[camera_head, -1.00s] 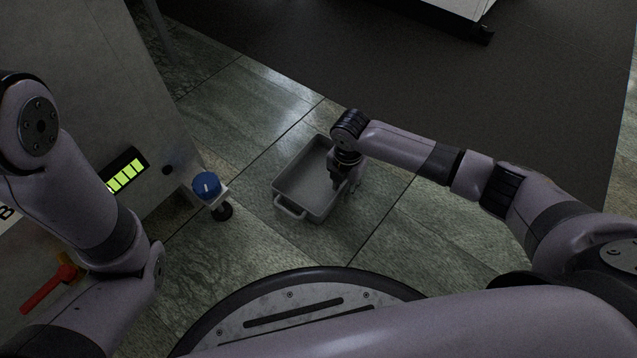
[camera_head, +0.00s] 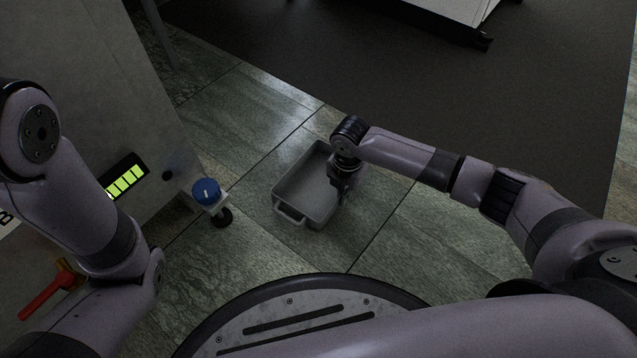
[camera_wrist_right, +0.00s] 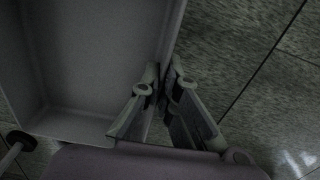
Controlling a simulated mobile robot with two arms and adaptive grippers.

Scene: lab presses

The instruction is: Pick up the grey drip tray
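The grey drip tray (camera_head: 291,196) is a shallow rectangular pan with a handle at its near end. It sits on the tiled floor in the head view, and its wall and inside fill the left of the right wrist view (camera_wrist_right: 95,55). My right gripper (camera_head: 341,197) is at the tray's right long side. In the wrist view its two fingers (camera_wrist_right: 163,72) are close together, one on each side of the tray's wall, pinching it. The fingers hide part of that wall. My left arm shows at the left, but its gripper is out of view.
A grey machine (camera_head: 75,75) with a green-lit display (camera_head: 126,182) stands at the left. A blue knob (camera_head: 206,191) and a caster (camera_head: 222,217) are at its corner. A red handle (camera_head: 45,295) is low on it. Open floor lies right of the tray, with a dark mat (camera_head: 400,90) beyond.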

